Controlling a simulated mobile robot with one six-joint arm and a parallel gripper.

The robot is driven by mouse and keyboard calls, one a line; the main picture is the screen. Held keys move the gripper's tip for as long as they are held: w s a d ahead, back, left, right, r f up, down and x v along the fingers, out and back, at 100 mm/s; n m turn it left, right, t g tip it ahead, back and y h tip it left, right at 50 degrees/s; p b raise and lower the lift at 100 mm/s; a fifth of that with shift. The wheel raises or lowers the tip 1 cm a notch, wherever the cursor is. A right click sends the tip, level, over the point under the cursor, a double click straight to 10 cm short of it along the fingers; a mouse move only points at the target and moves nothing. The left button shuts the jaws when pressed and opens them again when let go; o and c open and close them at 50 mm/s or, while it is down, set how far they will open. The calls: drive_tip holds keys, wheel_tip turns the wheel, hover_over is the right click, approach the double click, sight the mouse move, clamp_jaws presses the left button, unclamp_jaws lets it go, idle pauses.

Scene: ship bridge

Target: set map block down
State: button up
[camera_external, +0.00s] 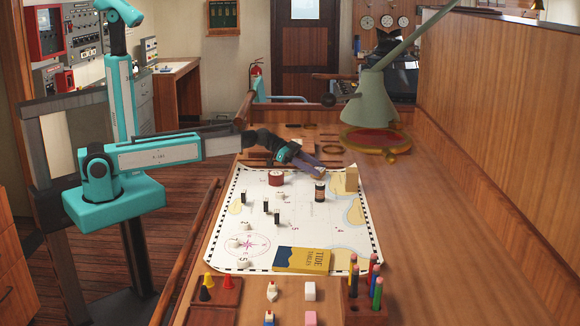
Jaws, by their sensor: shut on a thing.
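My gripper (318,173) reaches in from the left over the far part of the nautical chart (305,232). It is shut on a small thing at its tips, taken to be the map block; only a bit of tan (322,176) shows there. I cannot tell whether it touches the chart. A dark labelled cylinder (320,192) stands close below my fingertips.
A red-and-white round tin (276,178) and several small dark pieces (266,206) stand on the chart. A yellow tide tables book (302,260) lies at its near edge, beside a pencil holder (365,303). A green lamp (377,105) stands behind. The chart's right middle is clear.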

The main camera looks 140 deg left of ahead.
drive_tip(key=shift+f, duration=0.2)
drive_tip(key=shift+f, duration=0.15)
drive_tip(key=o, duration=1)
drive_tip(key=shift+o, duration=0.2)
drive_tip(key=shift+r, duration=0.2)
drive_tip(key=b+v, duration=0.3)
drive_tip(key=v, duration=0.9)
